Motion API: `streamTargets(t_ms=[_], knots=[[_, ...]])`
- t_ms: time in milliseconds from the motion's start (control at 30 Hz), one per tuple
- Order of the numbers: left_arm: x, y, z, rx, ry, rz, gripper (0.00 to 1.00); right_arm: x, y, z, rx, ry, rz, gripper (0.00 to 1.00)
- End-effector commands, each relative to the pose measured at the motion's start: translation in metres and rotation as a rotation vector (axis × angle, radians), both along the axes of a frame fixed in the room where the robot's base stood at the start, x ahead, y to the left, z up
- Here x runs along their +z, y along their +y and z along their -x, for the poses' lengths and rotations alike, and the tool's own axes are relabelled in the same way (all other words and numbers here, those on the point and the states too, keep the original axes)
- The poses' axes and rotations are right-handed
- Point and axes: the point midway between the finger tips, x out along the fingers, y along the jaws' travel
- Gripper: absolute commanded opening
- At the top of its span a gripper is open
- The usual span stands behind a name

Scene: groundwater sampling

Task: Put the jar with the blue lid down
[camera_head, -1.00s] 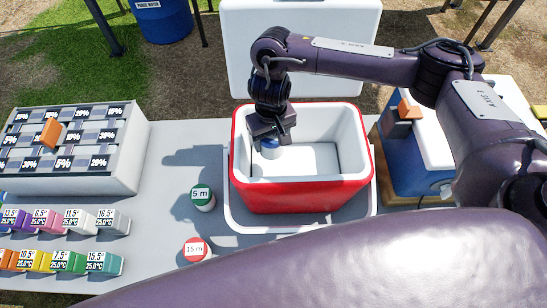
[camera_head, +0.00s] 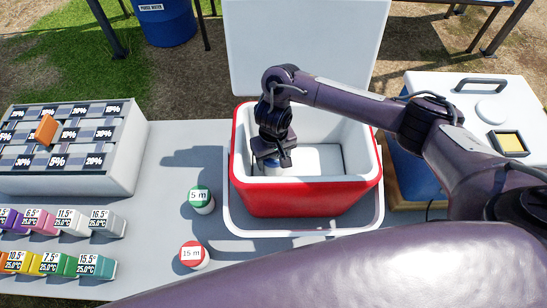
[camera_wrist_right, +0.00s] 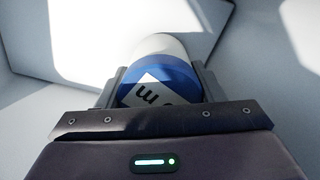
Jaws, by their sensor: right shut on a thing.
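The jar with the blue lid (camera_wrist_right: 165,80) is between the fingers of my right gripper (camera_wrist_right: 160,88), which is shut on it. In the right wrist view the lid shows a white label with black lettering, and the white jar body is beyond it. In the head view my right gripper (camera_head: 272,160) is down inside the red cooler (camera_head: 305,198), toward its left side, and the jar (camera_head: 273,170) is mostly hidden below the gripper. I cannot tell whether the jar touches the cooler's floor. My left gripper is not in view.
The cooler's white lid (camera_head: 305,50) stands open behind it. A green-lidded jar (camera_head: 201,200) and a red-lidded jar (camera_head: 193,254) stand on the table left of the cooler. A label rack (camera_head: 70,150) and several coloured blocks (camera_head: 40,220) are farther left. A blue cooler (camera_head: 415,175) is at right.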

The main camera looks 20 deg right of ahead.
Motion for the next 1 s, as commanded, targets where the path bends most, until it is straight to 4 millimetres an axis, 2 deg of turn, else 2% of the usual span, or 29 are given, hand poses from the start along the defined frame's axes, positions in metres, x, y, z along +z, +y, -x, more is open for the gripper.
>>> streamTargets(t_ms=[67,100,267,600,767,1000], knots=[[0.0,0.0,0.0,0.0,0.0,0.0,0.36,-0.002,0.0,0.0,0.0,0.001,0.0,0.3],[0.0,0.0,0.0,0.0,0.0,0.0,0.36,-0.003,0.0,0.001,0.0,0.001,0.0,0.64],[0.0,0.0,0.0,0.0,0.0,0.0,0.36,-0.003,0.0,0.001,0.0,0.001,0.0,0.83],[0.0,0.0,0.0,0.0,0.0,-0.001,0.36,0.002,0.0,0.0,0.001,-0.001,0.0,0.83],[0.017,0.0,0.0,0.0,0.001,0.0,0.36,0.031,0.0,-0.002,0.003,-0.005,0.001,0.83],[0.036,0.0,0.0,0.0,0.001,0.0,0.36,0.083,-0.001,-0.002,0.003,-0.005,0.002,0.83]])
